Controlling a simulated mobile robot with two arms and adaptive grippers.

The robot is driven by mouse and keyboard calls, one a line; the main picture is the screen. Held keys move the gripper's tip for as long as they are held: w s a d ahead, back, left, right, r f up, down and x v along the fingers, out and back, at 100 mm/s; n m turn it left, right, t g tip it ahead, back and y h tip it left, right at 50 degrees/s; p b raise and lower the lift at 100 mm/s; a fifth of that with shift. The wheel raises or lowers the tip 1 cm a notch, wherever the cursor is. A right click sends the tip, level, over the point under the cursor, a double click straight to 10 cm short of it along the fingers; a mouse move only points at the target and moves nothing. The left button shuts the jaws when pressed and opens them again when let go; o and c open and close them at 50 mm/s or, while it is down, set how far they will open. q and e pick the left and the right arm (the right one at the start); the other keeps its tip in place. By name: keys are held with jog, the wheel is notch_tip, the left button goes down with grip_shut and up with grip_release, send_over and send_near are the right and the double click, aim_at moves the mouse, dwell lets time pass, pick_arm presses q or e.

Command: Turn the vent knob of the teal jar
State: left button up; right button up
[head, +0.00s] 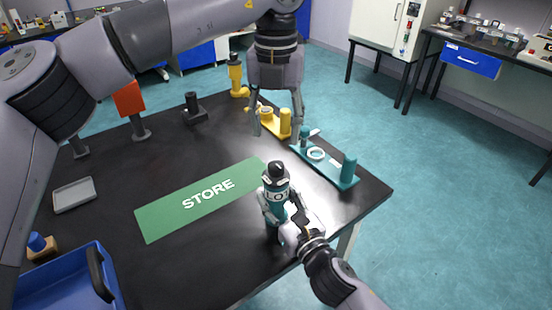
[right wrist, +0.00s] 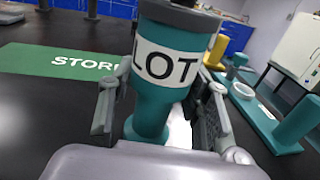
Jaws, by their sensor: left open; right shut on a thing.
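The teal jar (head: 276,190) stands upright near the table's front edge, with a white LOT label and a dark top with a black knob (head: 277,168). My right gripper (head: 277,212) is shut on the jar below its label. The right wrist view shows the jar (right wrist: 165,85) between the fingers, its top cut off by the frame edge. My left gripper (head: 278,128) is open and empty, pointing down above the back right of the table, behind the jar and apart from it.
A teal stand (head: 335,170) with a ring and posts lies right of the jar. A yellow stand (head: 272,122) is behind it. The green STORE mat (head: 160,220) lies left of the jar. A blue bin (head: 65,280) and grey tray (head: 73,195) are at the left.

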aim_at(276, 165)
pick_arm(q)
notch_tip(276, 165, down, 9)
jog(key=shift+r, duration=0.15)
jog(key=shift+c, duration=0.5)
grip_shut()
